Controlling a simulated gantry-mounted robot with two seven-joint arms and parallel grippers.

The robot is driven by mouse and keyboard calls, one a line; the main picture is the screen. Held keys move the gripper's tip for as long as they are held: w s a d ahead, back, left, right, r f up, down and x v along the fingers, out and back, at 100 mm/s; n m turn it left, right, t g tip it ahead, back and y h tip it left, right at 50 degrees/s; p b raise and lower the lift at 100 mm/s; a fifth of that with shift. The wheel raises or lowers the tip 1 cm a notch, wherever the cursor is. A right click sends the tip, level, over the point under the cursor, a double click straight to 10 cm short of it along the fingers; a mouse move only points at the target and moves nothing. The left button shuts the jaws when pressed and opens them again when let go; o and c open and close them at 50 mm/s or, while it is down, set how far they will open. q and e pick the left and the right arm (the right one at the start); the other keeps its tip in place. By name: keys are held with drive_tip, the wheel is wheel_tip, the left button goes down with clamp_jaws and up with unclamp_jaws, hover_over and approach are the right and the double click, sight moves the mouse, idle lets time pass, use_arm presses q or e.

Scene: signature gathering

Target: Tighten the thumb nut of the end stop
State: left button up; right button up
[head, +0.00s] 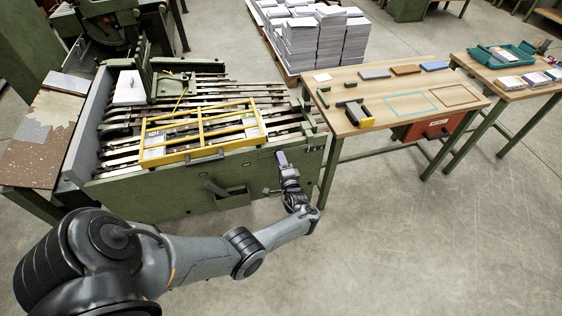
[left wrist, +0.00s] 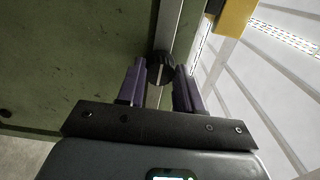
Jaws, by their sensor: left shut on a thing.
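My left gripper (head: 283,160) is at the front face of the green machine (head: 165,190), near its right end. In the left wrist view, its two purple-grey fingers (left wrist: 160,75) stand on either side of a round black ribbed knob (left wrist: 160,66), which looks like the thumb nut, and are shut on it. The knob sits by a metal bar (left wrist: 172,28) along the green panel (left wrist: 75,60). In the head view the knob is hidden by the gripper. My right gripper is not in view.
A yellow guard frame (head: 202,132) lies over the machine's metal rails. A lever handle (head: 216,189) sticks out of the machine's front, left of my gripper. A wooden table (head: 375,98) stands close on the right. The floor in front (head: 420,250) is clear.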

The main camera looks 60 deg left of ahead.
use_arm(q)
drive_tip(key=shift+f, duration=0.15)
drive_tip(key=o, duration=1)
drive_tip(key=shift+o, duration=0.2)
drive_tip(key=p+v, duration=0.2)
drive_tip(key=v, duration=0.8)
drive_tip(key=shift+d, duration=0.35)
drive_tip(key=shift+s, duration=0.1)
